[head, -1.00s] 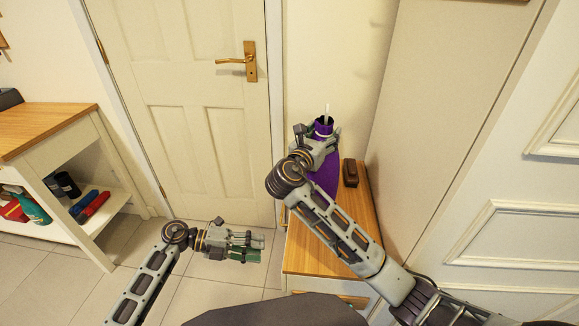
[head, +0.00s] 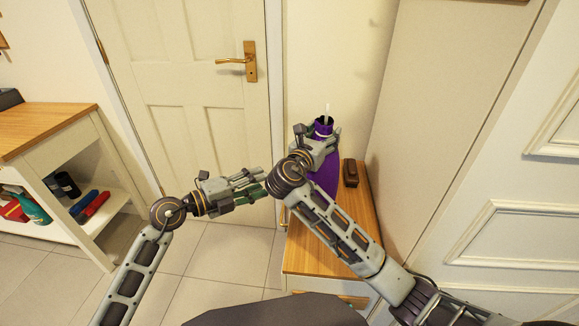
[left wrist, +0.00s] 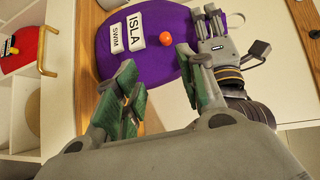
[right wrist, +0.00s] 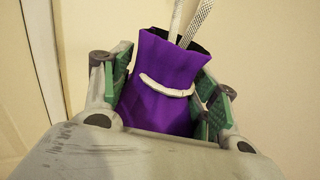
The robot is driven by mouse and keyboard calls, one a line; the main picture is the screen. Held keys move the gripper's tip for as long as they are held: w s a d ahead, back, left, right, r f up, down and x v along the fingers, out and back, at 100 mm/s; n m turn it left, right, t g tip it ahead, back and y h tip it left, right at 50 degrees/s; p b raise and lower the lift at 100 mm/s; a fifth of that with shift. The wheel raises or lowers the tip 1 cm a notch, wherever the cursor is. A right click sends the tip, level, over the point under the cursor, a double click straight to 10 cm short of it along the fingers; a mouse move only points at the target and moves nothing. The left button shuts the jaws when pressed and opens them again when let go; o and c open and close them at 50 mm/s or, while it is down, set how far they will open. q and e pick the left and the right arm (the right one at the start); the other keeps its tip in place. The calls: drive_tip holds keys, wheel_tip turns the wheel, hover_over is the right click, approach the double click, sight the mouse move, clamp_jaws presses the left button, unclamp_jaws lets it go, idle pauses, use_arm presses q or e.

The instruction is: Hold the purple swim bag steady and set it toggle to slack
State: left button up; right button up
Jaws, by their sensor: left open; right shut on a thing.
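The purple swim bag (head: 326,176) stands on the wood-topped cabinet (head: 318,254). In the left wrist view the bag (left wrist: 165,68) has white labels reading ISLA and SWIM and a round orange bead (left wrist: 138,37); I cannot tell whether this is the toggle. My right gripper (head: 322,140) is shut on the bag's neck. The right wrist view shows the neck (right wrist: 158,75) between its fingers, with a white cord around it and cord ends rising above. My left gripper (head: 262,183) is open and empty, left of the bag; its fingers (left wrist: 158,75) point toward the bag's front.
A dark brown block-like object (head: 350,172) sits right of the bag on the cabinet. A panelled door (head: 190,110) with a brass handle stands behind my left gripper. A wood-topped shelf unit (head: 45,128) with bottles and shoes stands at left. Tiled floor lies between.

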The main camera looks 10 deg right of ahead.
use_arm(q)
drive_tip(key=shift+w+a+r+n+t, duration=0.1)
drive_tip(key=shift+w+r+n+t, duration=0.15)
drive_tip(key=shift+n, duration=0.25)
drive_tip(key=shift+w+r+n+t, duration=0.1)
drive_tip(key=shift+r+n+t, duration=0.15)
drive_tip(key=shift+n, duration=0.25)
drive_tip(key=shift+f, duration=0.1)
drive_tip(key=x, duration=1.2)
drive_tip(key=shift+s, duration=0.1)
drive_tip(key=shift+c, duration=0.2)
clamp_jaws()
